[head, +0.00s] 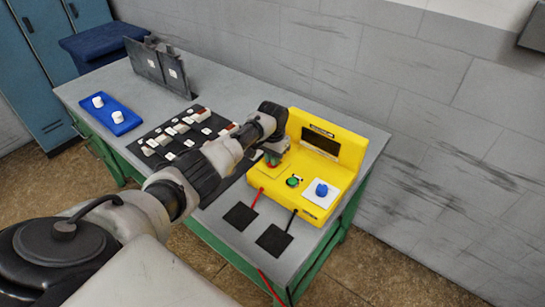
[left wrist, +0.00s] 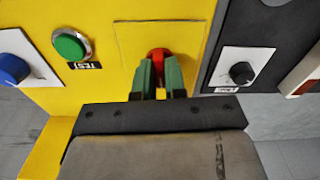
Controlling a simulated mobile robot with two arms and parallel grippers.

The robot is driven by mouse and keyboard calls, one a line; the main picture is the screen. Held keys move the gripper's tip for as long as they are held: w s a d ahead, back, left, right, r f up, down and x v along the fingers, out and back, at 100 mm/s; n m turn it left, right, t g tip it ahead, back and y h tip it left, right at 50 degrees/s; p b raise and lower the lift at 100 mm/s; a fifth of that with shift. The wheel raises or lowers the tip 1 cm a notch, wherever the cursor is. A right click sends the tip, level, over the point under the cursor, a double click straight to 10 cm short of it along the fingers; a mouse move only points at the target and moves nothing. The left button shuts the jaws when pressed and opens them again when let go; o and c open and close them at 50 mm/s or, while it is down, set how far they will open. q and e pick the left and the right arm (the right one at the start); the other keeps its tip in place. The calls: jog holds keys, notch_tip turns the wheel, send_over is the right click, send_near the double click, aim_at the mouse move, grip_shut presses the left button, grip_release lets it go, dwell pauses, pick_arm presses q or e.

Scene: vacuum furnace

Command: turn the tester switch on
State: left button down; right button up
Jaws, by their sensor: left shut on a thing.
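The yellow tester (head: 345,166) stands at the right end of the table. It also fills much of the left wrist view (left wrist: 105,85). A small red switch (left wrist: 158,55) sits on a square yellow plate on the tester. My left gripper (left wrist: 160,72) has its green fingers on either side of the red switch and is shut on it. The fingers hide part of the switch. In the head view, my left gripper (head: 271,158) is at the tester's left part. My right gripper is not in view.
Beside the switch are a green button (head: 293,181) labelled TEST and a blue knob (head: 321,189). Two dark pads (head: 241,215) with leads lie in front. A black board (head: 143,152) holds several small parts. A blue tray (head: 112,118) lies at the left.

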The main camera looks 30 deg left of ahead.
pick_arm(q)
jog(key=m, duration=0.4)
jog(key=shift+m, duration=1.4)
jog(key=c, duration=1.2)
grip_release()
jog(key=shift+r, duration=0.15)
notch_tip(320, 180, up, 11)
jog(key=shift+f+b, duration=0.2)
jog(key=shift+b, duration=0.65)
